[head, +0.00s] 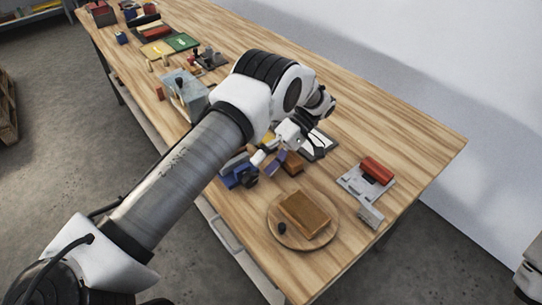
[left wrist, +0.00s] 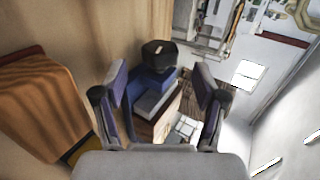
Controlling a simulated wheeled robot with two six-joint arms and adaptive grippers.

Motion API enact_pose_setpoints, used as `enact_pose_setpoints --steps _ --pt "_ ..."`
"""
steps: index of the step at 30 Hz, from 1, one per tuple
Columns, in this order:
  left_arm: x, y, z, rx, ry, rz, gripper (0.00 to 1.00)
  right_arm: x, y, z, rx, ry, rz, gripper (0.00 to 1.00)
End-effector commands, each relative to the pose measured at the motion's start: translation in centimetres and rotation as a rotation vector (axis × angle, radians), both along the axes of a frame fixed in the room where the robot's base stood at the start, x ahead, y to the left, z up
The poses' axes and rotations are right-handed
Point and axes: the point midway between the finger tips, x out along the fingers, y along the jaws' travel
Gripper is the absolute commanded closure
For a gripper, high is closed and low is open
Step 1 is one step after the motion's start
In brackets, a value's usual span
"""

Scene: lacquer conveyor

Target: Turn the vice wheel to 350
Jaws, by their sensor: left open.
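The blue vice (head: 238,171) stands near the front edge of the wooden table, partly behind my left arm in the head view. Its dark wheel (head: 250,181) faces the near right side. In the left wrist view the blue vice (left wrist: 150,88) and its black wheel (left wrist: 159,53) lie ahead, between and beyond the fingers. My left gripper (head: 269,160) is open and empty beside the vice, just above and right of the wheel in the head view. It also shows open in the left wrist view (left wrist: 161,100), apart from the wheel. No wheel marking is legible. My right gripper is not seen.
A brown block (head: 293,164) stands close right of the gripper. A round wooden board (head: 279,228) carries a brown slab (head: 306,214). A red-topped device (head: 377,171) stands farther right. The far right tabletop is clear.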

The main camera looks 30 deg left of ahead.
Motion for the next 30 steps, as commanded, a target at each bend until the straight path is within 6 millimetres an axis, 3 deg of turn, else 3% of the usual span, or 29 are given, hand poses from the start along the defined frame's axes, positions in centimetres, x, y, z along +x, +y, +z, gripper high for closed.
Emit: enact_pose_setpoints --steps 3,9,30 --pt "1.6 -0.7 0.9 0.0 -0.002 -0.001 0.29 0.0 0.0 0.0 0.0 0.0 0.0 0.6" --pt "3.0 -1.3 1.9 -0.001 0.0 -0.001 0.29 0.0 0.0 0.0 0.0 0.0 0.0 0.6" --pt "3.1 -1.3 2.0 -0.001 0.001 0.0 0.29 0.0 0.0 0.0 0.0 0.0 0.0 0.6"
